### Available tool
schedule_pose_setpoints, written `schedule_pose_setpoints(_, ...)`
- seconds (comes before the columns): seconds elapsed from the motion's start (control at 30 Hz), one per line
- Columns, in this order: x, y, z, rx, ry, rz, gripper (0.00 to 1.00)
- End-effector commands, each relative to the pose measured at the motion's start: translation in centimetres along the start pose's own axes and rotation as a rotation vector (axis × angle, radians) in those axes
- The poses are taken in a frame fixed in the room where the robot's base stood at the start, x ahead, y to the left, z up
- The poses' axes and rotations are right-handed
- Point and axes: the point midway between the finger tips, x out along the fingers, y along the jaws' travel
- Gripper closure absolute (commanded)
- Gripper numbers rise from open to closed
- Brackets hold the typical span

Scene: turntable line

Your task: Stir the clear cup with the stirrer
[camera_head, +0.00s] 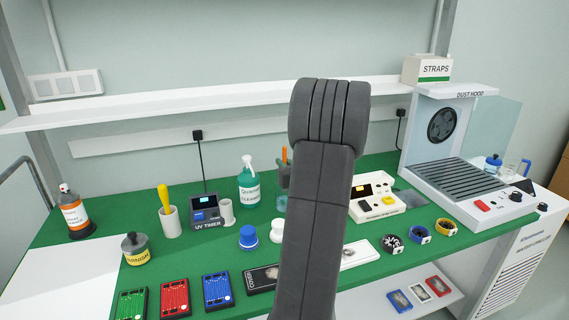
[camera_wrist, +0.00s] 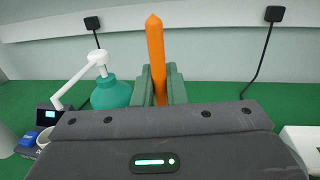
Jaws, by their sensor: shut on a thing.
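The stirrer (camera_wrist: 156,55), an orange rod with a pointed top, stands upright between the fingers of my gripper (camera_wrist: 158,88). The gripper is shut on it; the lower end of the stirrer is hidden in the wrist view. In the head view a short orange part of the stirrer (camera_head: 285,154) shows above my gripper (camera_head: 283,176), left of my arm. Just below the gripper a strip of a clear cup (camera_head: 281,203) shows, mostly hidden by my arm. I cannot tell whether the stirrer's tip is inside the cup.
A teal spray bottle (camera_head: 249,187) stands close left of the gripper. Left of it are a UV timer (camera_head: 206,214) and a white holder (camera_head: 171,223) with a yellow-handled tool. A white device (camera_head: 377,207) is right of my arm. The dust hood (camera_head: 450,150) stands farther right.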

Motion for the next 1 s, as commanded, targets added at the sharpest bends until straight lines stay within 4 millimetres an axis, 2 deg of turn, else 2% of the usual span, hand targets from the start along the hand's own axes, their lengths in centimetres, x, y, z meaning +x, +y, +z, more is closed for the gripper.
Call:
schedule_pose_setpoints(0.03, 0.0, 0.0, -0.8, 0.000, 0.000, 0.000, 1.00)
schedule_pose_setpoints(0.6, 0.0, 0.0, -5.3, 0.000, 0.000, 0.000, 1.00)
schedule_pose_setpoints(1.0, 0.0, 0.0, -6.0, 0.000, 0.000, 0.000, 1.00)
